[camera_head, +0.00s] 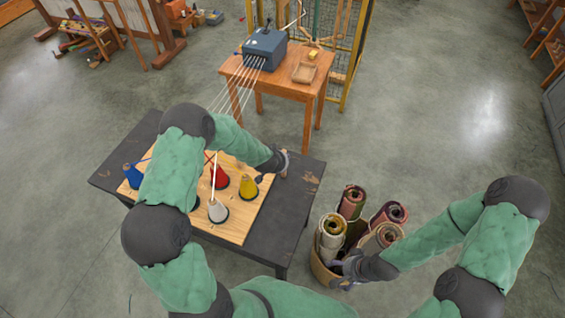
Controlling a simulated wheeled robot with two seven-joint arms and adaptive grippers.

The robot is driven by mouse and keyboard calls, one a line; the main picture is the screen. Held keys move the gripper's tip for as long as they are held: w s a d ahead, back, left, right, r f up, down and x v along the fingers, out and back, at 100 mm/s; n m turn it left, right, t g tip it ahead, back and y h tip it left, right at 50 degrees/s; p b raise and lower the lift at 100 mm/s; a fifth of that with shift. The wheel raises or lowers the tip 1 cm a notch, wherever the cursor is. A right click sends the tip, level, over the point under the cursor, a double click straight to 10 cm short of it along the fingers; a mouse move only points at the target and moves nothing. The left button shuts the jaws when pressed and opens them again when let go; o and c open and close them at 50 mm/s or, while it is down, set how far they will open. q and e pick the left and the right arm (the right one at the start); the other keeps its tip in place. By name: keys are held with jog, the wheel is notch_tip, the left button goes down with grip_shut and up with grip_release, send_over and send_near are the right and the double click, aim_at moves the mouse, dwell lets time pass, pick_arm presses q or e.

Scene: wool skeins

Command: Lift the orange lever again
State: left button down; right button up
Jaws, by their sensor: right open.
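I cannot clearly make out an orange lever; a small orange-brown patch shows beside my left gripper, too small to tell. My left gripper (277,167) is over the right part of the dark table (285,215), past the board's right edge; its fingers are too small to tell open from shut. My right gripper (343,271) is open at the front right of the basket of rolled rugs. A wooden board (240,227) on the table bears a blue cone (132,176), a red cone (221,178), a yellow cone (249,188) and a grey-white cone (218,211). My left arm hides part of the board.
A blue-grey box (265,47) stands on a wooden table (285,75) behind, with white strands running down from it towards the board. A tray (304,72) is beside it. The basket (320,268) stands right of the dark table. Floor at right is clear.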

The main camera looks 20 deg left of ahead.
pick_arm(q)
jog(key=c, duration=1)
grip_release()
jog(key=shift+w+a+r, duration=0.5)
jog(key=shift+w+r, duration=0.05)
jog(key=shift+w, duration=0.15)
jog(key=shift+w+f, duration=0.2)
jog(key=shift+w, duration=0.05)
pick_arm(e)
jog(key=shift+w+f, duration=0.1)
jog(key=shift+w, duration=0.15)
pick_arm(q)
jog(key=shift+s, duration=0.1)
jog(key=shift+s+r, duration=0.2)
jog(key=shift+r, duration=0.15)
jog(key=v, duration=1.1)
jog(key=shift+s+d+f, duration=0.25)
jog(key=shift+s+d, duration=0.1)
jog(key=shift+d, duration=0.05)
pick_arm(e)
jog(key=shift+a, duration=0.15)
